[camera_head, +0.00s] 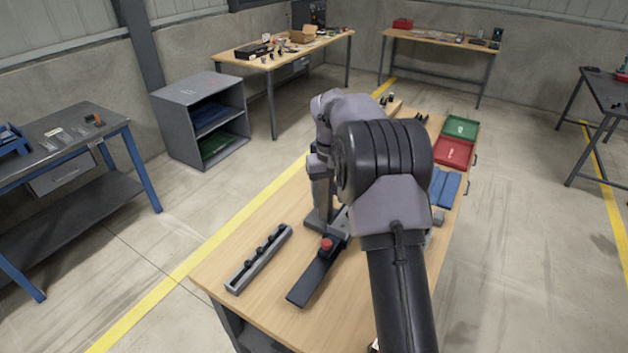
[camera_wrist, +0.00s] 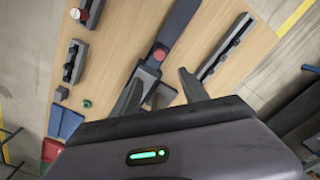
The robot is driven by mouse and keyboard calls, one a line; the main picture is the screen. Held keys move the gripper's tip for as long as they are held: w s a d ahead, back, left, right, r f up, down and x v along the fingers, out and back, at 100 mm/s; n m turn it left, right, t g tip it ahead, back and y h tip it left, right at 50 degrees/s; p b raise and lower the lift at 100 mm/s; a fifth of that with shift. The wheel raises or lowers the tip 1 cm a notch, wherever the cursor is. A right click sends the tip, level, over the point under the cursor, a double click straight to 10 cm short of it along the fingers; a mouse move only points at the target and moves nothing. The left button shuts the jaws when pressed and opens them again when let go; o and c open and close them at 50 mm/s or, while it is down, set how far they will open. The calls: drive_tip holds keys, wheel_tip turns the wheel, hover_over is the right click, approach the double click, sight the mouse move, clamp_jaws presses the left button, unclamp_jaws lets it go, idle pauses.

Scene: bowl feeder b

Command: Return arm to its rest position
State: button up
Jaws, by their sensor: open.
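My gripper (camera_wrist: 160,93) shows in the wrist view with its two fingers spread apart and nothing seen held between them. Beyond the fingertips is a dark fixture with a red knob (camera_wrist: 158,55) and a long dark strip (camera_wrist: 182,22). In the head view my arm reaches over the wooden workbench (camera_head: 225,268). The red knob (camera_head: 326,244) and dark strip (camera_head: 315,276) lie in front of the arm's lower end. My arm hides part of the bench and much of the gripper there; whether the fingers touch the fixture is unclear.
A grey rail with dark pegs (camera_head: 258,258) lies left of the strip. Green (camera_head: 460,128), red (camera_head: 453,151) and blue (camera_head: 444,187) trays line the bench's far right. Floor surrounds the bench.

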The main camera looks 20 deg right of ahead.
drive_tip(key=s+a+r+m+t+b, duration=0.1)
drive_tip(key=s+a+r+t+b, duration=0.15)
drive_tip(key=s+a+b, duration=0.3)
drive_tip(key=s+a+r+t+b, duration=0.1)
drive_tip(key=s+a+r+b, duration=0.25)
drive_tip(key=s+a, duration=0.3)
drive_tip(key=s+a+f+b, duration=0.2)
drive_tip(key=s+f, duration=0.1)
drive_tip(key=s, duration=0.4)
drive_tip(key=s+a+f+m+t+y+b, duration=0.1)
drive_tip(key=s+a+f+b, duration=0.2)
drive_tip(key=s, duration=0.4)
drive_tip(key=s+a+f+t+y+b, duration=0.1)
drive_tip(key=s+a+f+b, duration=0.1)
drive_tip(key=s, duration=0.5)
drive_tip(key=shift+a+f+m+b, duration=0.3)
drive_tip(key=shift+a+f+b, duration=0.05)
drive_tip(key=shift+f+b, duration=0.25)
